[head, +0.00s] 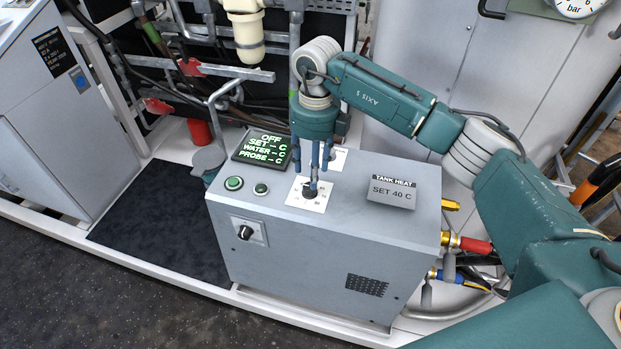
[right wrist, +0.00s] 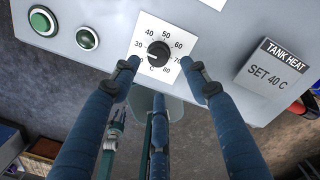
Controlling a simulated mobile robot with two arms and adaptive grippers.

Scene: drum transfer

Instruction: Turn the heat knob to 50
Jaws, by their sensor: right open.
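The heat knob (right wrist: 158,52) is a small black knob on a white dial plate (right wrist: 147,28) with numbers from 30 to 80. I cannot clearly read which number it points to. In the head view the dial plate (head: 298,199) lies on top of the grey control box (head: 300,237), and the fingers partly hide the knob. My right gripper (head: 313,180) points down over the dial. In the right wrist view its open fingers (right wrist: 158,72) sit left, right and below the knob, with gaps visible. My left gripper is not in view.
A "TANK HEAT SET 40 C" sign (head: 391,191) stands right of the dial. A dark display (head: 263,148) reads OFF. Two green buttons (head: 234,183) lie left of the dial. A black rotary switch (head: 245,232) is on the box's front. Pipes and a tank stand behind.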

